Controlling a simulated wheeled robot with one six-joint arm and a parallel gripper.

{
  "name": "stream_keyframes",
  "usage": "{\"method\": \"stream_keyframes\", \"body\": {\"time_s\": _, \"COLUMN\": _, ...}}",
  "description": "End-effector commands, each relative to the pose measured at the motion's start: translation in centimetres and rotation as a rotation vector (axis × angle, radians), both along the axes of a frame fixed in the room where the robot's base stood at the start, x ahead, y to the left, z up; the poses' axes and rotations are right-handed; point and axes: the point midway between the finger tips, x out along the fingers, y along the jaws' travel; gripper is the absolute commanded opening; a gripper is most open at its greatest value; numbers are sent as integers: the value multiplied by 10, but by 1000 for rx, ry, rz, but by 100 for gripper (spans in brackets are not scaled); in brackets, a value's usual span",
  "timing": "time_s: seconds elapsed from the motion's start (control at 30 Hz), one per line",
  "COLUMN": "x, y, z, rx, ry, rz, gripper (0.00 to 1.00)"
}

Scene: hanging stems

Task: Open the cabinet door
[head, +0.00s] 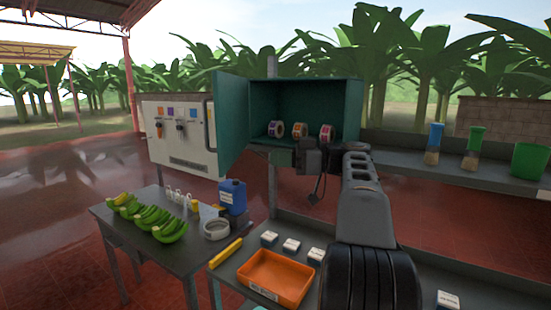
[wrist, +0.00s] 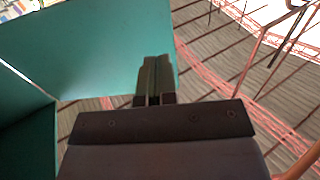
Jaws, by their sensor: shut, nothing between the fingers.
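The green cabinet (head: 305,93) stands in the middle of the head view with its front open. Its door (head: 231,120) hangs on the left side and stands swung wide out from the box. Rolls of labels show inside. My gripper (head: 272,152) is just below the cabinet's lower front edge, to the right of the door. In the wrist view the fingers (wrist: 155,75) are together and empty, in front of the green door panel (wrist: 110,50). I cannot tell whether they touch the panel.
A white control panel (head: 180,135) stands behind the door on the left. Below are a table (head: 150,238) with green bananas (head: 168,230) and a blue jug (head: 232,197), and a bench with an orange tray (head: 275,278). A shelf (head: 450,166) runs to the right.

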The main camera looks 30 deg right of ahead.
Motion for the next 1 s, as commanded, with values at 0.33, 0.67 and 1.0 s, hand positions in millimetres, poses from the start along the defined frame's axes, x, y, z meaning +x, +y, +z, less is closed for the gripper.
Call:
{"method": "stream_keyframes", "body": {"time_s": 0.33, "x": 40, "y": 55, "z": 3, "rx": 0, "ry": 5, "rz": 3, "gripper": 0}}
{"method": "stream_keyframes", "body": {"time_s": 0.67, "x": 62, "y": 83, "z": 2, "rx": 0, "ry": 5, "rz": 1, "gripper": 0}}
{"method": "stream_keyframes", "body": {"time_s": 1.0, "x": 66, "y": 88, "z": 0, "rx": 1, "ry": 6, "rz": -1, "gripper": 0}}
